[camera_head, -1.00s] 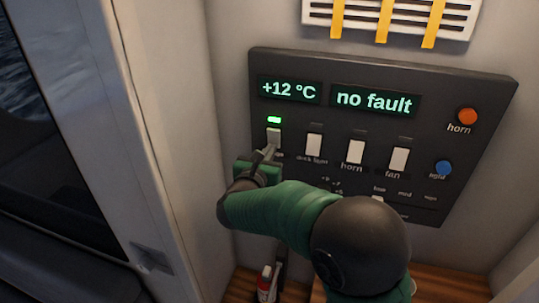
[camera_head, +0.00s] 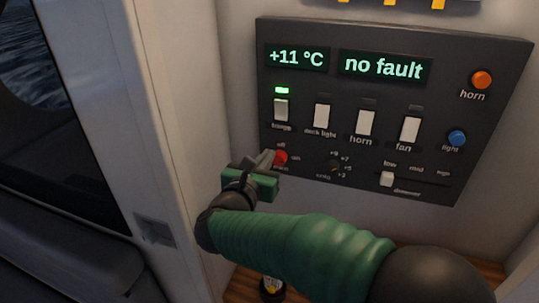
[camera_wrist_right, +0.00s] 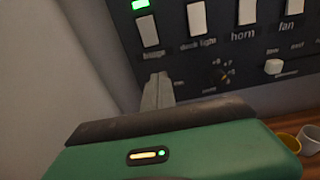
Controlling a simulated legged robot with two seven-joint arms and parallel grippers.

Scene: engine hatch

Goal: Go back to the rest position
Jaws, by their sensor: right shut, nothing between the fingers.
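My right gripper (camera_head: 265,160) is shut and empty in the head view. Its fingertips are below the leftmost switch, beside a red knob (camera_head: 280,157). The dark control panel (camera_head: 440,120) is on the wall. Its leftmost switch (camera_head: 281,110) has a lit green lamp (camera_head: 282,90) above it. The lamps over the other switches are dark. The displays read "+11 °C" (camera_head: 296,58) and "no fault" (camera_head: 384,66). In the right wrist view the closed fingers (camera_wrist_right: 157,92) point up just under the leftmost switch (camera_wrist_right: 148,30). My left gripper is not in view.
An orange horn button (camera_head: 482,80) and a blue light button (camera_head: 457,138) are at the panel's right. A dimmer slider (camera_head: 387,179) is low on the panel. Cups (camera_wrist_right: 306,138) show at the lower right in the wrist view. A pale door post (camera_head: 170,120) stands left.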

